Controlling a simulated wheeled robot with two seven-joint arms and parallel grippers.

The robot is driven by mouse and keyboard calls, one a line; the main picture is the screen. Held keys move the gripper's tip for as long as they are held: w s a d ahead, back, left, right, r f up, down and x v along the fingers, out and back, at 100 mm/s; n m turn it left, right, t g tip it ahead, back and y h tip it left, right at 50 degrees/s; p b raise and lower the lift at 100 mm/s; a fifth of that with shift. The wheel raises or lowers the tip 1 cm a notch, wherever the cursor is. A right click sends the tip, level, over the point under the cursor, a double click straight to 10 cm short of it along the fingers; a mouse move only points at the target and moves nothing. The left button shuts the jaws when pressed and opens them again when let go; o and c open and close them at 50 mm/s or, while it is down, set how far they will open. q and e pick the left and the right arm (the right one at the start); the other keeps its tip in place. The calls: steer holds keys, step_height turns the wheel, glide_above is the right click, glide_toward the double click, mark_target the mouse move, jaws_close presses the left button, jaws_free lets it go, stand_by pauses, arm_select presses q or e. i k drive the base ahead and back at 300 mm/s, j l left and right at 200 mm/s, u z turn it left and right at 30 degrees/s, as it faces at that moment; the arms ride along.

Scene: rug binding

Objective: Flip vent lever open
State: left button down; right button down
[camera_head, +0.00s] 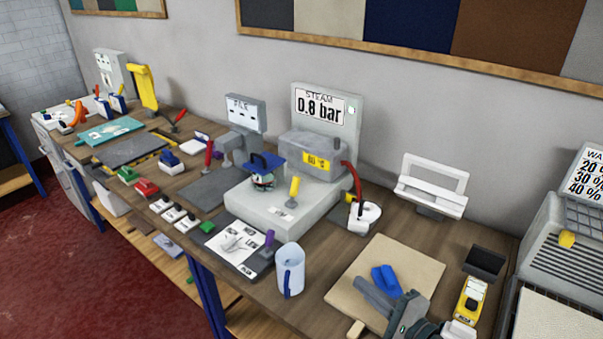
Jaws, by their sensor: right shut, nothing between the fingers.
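The grey steam unit (327,110) stands at mid-bench with a display reading 0.8 bar. A yellow-handled lever (294,188) stands nearly upright on its pale base (268,212). A red-handled lever (352,180) rises at the unit's right side, by a white part (364,215). No readable label shows which one is the vent lever. My right gripper (364,287) is at the lower right, low over a tan board (420,262), shut and empty. It is apart from both levers. My left gripper is out of view.
A blue piece (386,279) is beside my right gripper. A white rack (433,185), a dark tray (485,262) and a yellow device (471,298) are to the right. Tools crowd the left bench.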

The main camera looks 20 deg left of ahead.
mark_target(294, 190)
steer(key=i+j, duration=0.75)
steer(key=i, duration=0.25)
steer(key=j, duration=0.3)
steer(key=i+j, duration=0.15)
steer(key=j, duration=0.15)
